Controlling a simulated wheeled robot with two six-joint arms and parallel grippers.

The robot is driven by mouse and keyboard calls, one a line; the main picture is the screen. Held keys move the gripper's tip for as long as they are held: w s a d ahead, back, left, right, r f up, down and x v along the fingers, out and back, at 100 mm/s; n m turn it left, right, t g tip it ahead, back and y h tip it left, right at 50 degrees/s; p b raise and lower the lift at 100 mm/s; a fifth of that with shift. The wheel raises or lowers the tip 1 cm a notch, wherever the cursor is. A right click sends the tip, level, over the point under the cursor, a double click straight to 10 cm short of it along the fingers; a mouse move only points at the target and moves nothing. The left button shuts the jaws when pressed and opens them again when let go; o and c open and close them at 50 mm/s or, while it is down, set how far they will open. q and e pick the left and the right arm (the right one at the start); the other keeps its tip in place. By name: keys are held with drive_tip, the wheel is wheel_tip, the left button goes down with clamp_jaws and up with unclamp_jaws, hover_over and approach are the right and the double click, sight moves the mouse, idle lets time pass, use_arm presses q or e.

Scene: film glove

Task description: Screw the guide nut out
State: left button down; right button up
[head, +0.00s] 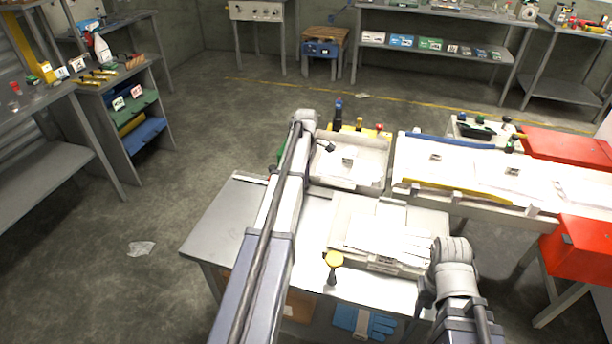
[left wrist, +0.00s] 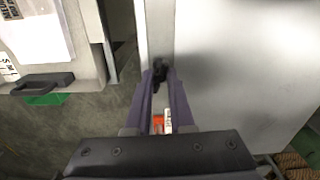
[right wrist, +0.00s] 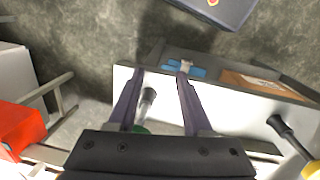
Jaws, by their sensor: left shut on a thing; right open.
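My left gripper (left wrist: 160,75) is shut on a small black part (left wrist: 160,73) beside a pale upright edge in the left wrist view. I cannot tell for sure whether this part is the guide nut. In the head view my left arm covers most of that spot. My right gripper (right wrist: 160,74) is open in the right wrist view. A grey cylinder with a dark end (right wrist: 147,96) shows between its fingers, apart from them. In the head view my right gripper is hidden behind its own arm.
White trays (head: 350,175) and a long film table (head: 470,165) lie beyond. Red boxes (head: 580,255) stand right. Blue gloves (head: 362,321) lie below.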

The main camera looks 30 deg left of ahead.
use_arm(q)
drive_tip(key=n, duration=0.4)
drive_tip(key=shift+s+n, duration=0.1)
drive_tip(key=shift+n, duration=2)
drive_tip(key=c, duration=0.8)
unclamp_jaws()
drive_tip(key=shift+a, duration=0.1)
drive_tip(key=shift+o, duration=0.2)
wheel_tip(320, 180, up, 8)
drive_tip(key=p, duration=0.8)
drive_tip(key=shift+f, duration=0.1)
